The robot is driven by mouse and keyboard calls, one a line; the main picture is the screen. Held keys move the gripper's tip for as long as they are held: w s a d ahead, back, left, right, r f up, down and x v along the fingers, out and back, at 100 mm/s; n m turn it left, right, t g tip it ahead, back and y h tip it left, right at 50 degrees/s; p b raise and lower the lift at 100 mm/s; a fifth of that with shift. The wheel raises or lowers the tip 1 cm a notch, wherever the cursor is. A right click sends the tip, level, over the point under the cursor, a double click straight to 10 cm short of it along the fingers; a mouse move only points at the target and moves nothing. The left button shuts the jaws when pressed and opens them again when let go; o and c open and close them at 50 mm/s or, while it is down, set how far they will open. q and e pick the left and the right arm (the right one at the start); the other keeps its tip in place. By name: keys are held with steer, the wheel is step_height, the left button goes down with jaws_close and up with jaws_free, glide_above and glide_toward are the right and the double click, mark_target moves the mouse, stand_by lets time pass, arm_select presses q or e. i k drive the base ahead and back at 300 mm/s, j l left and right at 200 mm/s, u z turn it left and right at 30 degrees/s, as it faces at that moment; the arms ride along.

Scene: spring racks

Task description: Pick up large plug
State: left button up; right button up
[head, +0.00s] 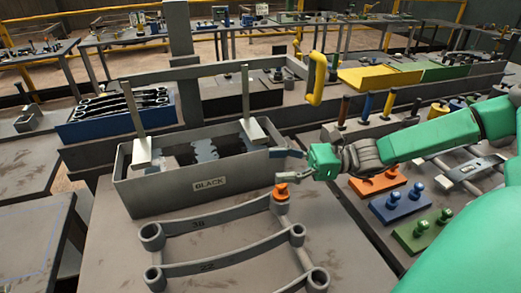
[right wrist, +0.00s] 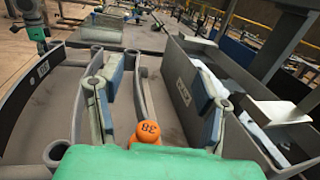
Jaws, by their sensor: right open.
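An orange plug (head: 281,190) sits on the back right ring of a grey spring rack (head: 215,217); I take it for the large plug. In the right wrist view the orange plug (right wrist: 149,132) bears the number 38. My right gripper (head: 291,165) is just above and to the right of it in the head view. In the right wrist view the plug shows between the spread fingers of my right gripper (right wrist: 155,95), close to the palm edge. The jaws are open and empty. A green and dark part at the wrist view's upper left may be my left arm; its jaws are unclear.
A grey box marked BLACK (head: 209,184) stands right behind the rack. To the right are an orange block (head: 378,186), a blue block (head: 402,203) and a green block (head: 424,231) with knobs. A yellow handle (head: 316,78) stands behind my right gripper.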

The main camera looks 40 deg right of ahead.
mark_target(392, 174)
steer(key=k, duration=1)
